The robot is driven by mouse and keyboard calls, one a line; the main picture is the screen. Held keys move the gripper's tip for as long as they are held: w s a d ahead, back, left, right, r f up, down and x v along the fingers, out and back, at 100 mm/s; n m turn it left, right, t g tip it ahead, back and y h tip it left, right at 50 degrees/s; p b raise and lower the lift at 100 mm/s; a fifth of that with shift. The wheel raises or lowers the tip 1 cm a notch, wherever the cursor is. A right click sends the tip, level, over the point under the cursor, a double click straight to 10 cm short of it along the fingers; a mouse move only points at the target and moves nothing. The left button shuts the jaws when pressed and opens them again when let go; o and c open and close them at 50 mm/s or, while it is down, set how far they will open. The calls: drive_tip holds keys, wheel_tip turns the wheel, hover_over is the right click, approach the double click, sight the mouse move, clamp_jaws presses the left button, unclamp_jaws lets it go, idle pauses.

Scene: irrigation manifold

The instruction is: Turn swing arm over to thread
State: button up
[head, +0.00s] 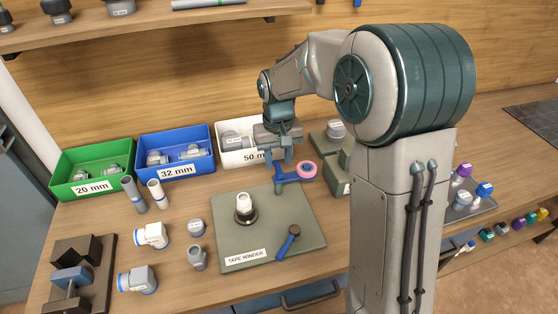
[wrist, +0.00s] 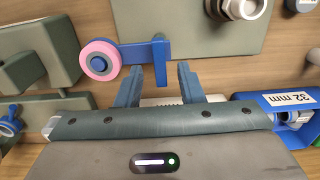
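The blue swing arm (head: 285,176) sits on a post on the tape winder plate (head: 305,225) and carries a pink tape roll (head: 306,168) at its right end. In the wrist view the swing arm (wrist: 135,52) has the pink roll (wrist: 98,60) at its left. My gripper (head: 280,160) is above the post end of the arm. In the wrist view my gripper (wrist: 160,74) is open, with the arm's blue upright tab between its fingers and gaps on both sides. The white threaded fitting (head: 243,202) stands upright in a dark holder on the plate, left of the arm.
A blue-handled crank (head: 288,242) lies at the plate's front. Green (head: 92,172), blue (head: 176,152) and white (head: 240,157) bins stand behind. Loose fittings (head: 151,235) and a dark vise-like block (head: 75,272) are at left. A grey-green block (head: 335,172) stands near the roll.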

drive_tip(key=shift+f, duration=0.75)
clamp_jaws()
